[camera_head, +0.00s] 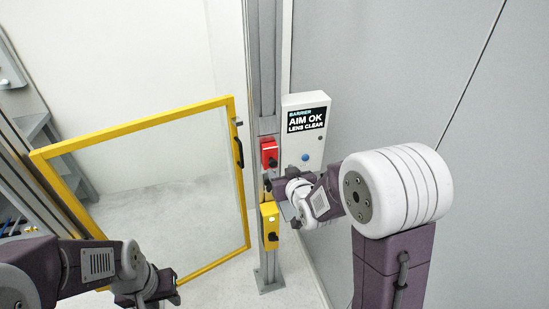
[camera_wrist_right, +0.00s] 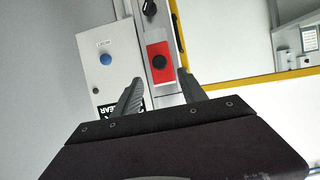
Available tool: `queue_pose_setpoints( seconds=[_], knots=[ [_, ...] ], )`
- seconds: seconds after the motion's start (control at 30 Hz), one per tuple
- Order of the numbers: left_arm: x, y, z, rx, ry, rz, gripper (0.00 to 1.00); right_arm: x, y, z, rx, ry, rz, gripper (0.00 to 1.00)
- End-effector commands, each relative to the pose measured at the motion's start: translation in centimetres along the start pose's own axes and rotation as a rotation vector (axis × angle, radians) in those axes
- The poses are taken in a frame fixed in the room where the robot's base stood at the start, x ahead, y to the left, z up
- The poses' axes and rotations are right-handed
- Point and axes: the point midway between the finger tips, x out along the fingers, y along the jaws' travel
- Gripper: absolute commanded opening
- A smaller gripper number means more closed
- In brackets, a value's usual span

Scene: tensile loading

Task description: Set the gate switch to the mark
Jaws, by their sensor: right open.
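A red switch box (camera_head: 268,150) with a dark knob sits on the grey post, above a yellow switch box (camera_head: 270,218) with a black knob. I cannot tell which is the gate switch, and no setting mark can be made out. The red box also shows in the right wrist view (camera_wrist_right: 160,62), beyond and between the open fingers of my right gripper (camera_wrist_right: 160,88). In the head view, my right gripper (camera_head: 272,188) is at the post between the two boxes, partly hidden by its wrist. My left gripper (camera_head: 168,288) is low at the left, away from both boxes.
A yellow-framed clear gate (camera_head: 145,126) with a black handle stands left of the post (camera_head: 262,75). A white barrier box (camera_head: 310,148) with a blue button and an "AIM OK, LENS CLEAR" display is to the right of the post. The grey wall (camera_head: 400,75) bounds the right side.

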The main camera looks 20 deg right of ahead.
Motion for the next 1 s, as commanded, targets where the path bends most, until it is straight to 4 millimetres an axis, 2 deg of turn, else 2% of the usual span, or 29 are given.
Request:
queue_pose_setpoints(
  seconds=[0.43, 0.6, 0.8, 0.83, 1.0],
  knots=[
    [-2.1, 0.0, -0.2, 0.000, 0.000, 0.000, 0.36, 7.7, 0.0, 0.0, 0.000, -0.003, 0.000, 0.49],
    [-2.3, 0.0, -0.2, 0.000, 0.000, 0.000, 0.36, 8.9, 0.0, 0.1, 0.000, -0.002, 0.000, 0.49],
    [-2.2, 0.0, -0.2, 0.000, 0.000, 0.000, 0.36, 8.9, 0.0, 0.1, 0.000, -0.001, 0.000, 0.49],
    [-2.2, 0.0, -0.2, 0.000, 0.000, 0.000, 0.36, 8.9, 0.0, 0.1, 0.000, -0.001, 0.000, 0.47],
    [-2.2, 0.0, -0.2, 0.000, 0.000, 0.000, 0.36, 8.9, 0.0, 0.1, 0.000, -0.001, 0.000, 0.00]
  ],
)
